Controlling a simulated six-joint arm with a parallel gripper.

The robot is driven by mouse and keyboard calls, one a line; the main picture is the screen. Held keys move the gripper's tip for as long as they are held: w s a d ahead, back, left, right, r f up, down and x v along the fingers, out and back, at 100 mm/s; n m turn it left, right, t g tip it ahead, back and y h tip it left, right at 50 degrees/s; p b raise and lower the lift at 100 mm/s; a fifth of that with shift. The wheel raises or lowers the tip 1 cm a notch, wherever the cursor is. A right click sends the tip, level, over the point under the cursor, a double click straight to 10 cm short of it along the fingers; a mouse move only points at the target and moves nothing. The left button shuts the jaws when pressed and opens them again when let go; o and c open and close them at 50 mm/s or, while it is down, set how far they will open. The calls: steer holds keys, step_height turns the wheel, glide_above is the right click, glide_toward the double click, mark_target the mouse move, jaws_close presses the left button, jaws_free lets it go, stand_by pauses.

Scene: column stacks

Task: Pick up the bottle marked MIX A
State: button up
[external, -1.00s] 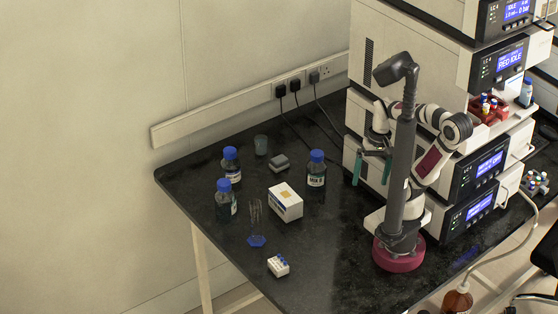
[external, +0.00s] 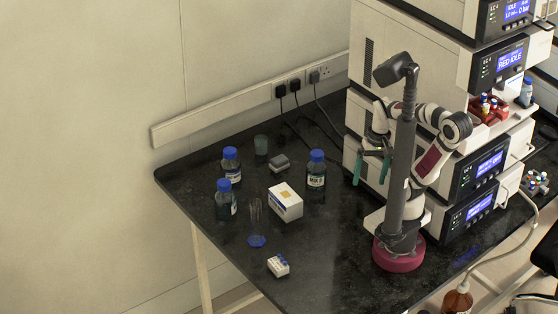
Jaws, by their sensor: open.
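Three clear bottles with blue screw caps stand upright on the black bench. One bottle (external: 316,180) is right of the white box, with a pale label that seems to start with MIX; its last letter is too small to read surely. Another bottle (external: 231,170) stands at the back left, and a third bottle (external: 226,207) stands in front of it. Their labels cannot be read. My gripper (external: 372,168) has teal fingers spread apart, empty. It hangs above the bench, to the right of the MIX bottle and apart from it.
A white box (external: 286,203) stands between the bottles. Stacked instruments (external: 460,130) border the right.

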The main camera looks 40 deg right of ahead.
mark_target(225, 199)
steer(key=w+a+f+n+t, duration=0.3)
steer(key=w, duration=0.7)
steer(key=w+a+f+n+t, duration=0.2)
steer(key=w+a+f+t, duration=0.15)
steer(key=w, duration=0.65)
steer(key=w+a+n+t, duration=0.1)
steer(key=a, duration=0.1)
steer(key=w+a+f+n+t+y, duration=0.1)
steer(key=w+a, duration=0.1)
steer(key=a, duration=0.1)
steer(key=w+a+f+n+t+y, duration=0.1)
steer(key=w+a, duration=0.1)
steer(key=a, duration=0.1)
steer(key=shift+w+f+t, duration=0.25)
steer(key=shift+t, duration=0.1)
steer(key=a+n+t+y, duration=0.2)
steer(key=a+n+y, duration=0.2)
steer(key=a, duration=0.4)
steer(key=x, duration=1.5)
jaws_close()
steer(key=shift+r, duration=0.1)
